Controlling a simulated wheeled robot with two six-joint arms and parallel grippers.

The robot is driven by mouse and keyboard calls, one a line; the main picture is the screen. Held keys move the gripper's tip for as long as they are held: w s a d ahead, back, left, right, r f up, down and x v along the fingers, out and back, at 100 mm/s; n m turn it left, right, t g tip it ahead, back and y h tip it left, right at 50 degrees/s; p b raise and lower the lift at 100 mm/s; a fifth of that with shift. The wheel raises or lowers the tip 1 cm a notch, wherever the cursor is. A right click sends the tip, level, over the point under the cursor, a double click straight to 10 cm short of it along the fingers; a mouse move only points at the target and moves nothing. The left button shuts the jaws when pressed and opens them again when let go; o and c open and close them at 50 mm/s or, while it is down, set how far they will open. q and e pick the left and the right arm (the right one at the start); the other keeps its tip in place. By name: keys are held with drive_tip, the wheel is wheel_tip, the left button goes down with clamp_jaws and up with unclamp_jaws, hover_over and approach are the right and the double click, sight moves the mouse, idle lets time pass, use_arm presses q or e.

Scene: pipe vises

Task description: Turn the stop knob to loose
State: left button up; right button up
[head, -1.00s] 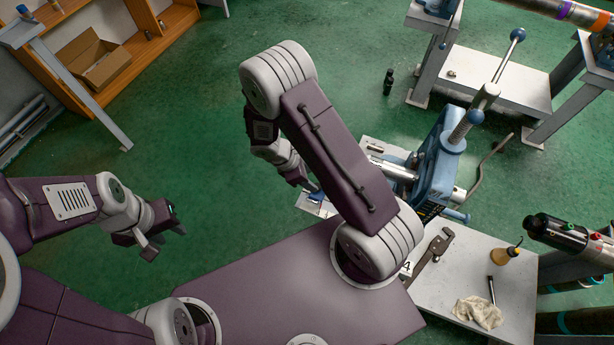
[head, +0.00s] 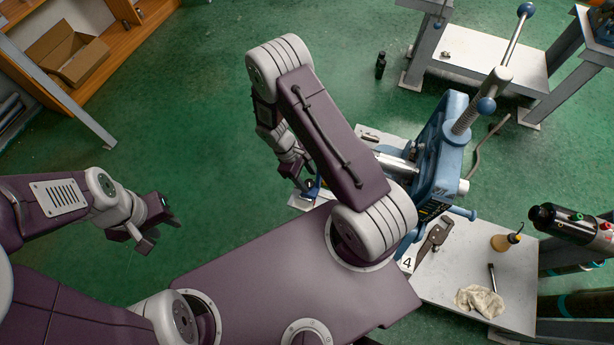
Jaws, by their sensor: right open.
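A blue pipe vise (head: 431,157) stands on a white-topped bench to the right of my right arm. It has a threaded screw (head: 472,108) and a long handle with blue ball ends. I cannot tell which part is the stop knob; it may be hidden behind my arm. My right gripper (head: 308,184) is open at the left end of the vise's bench, beside a small blue part whose shape is unclear. My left gripper (head: 158,226) hangs over the green floor at the left, far from the vise, and its jaws look open and empty.
The white bench (head: 440,288) carries a pipe wrench (head: 433,243), an oil can (head: 506,239), a rag (head: 480,301) and a number 4 card (head: 407,264). A wooden shelf with a cardboard box (head: 72,58) stands far left.

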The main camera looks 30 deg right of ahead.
drive_tip(key=shift+s+a+r, duration=0.1)
drive_tip(key=shift+s+a, duration=0.1)
drive_tip(key=shift+s, duration=0.2)
drive_tip(key=shift+w+d, duration=0.1)
drive_tip(key=shift+w, duration=0.1)
drive_tip(key=c, duration=0.9)
use_arm(q)
drive_tip(key=shift+s+a, duration=0.2)
drive_tip(key=shift+s, duration=0.1)
use_arm(e)
clamp_jaws()
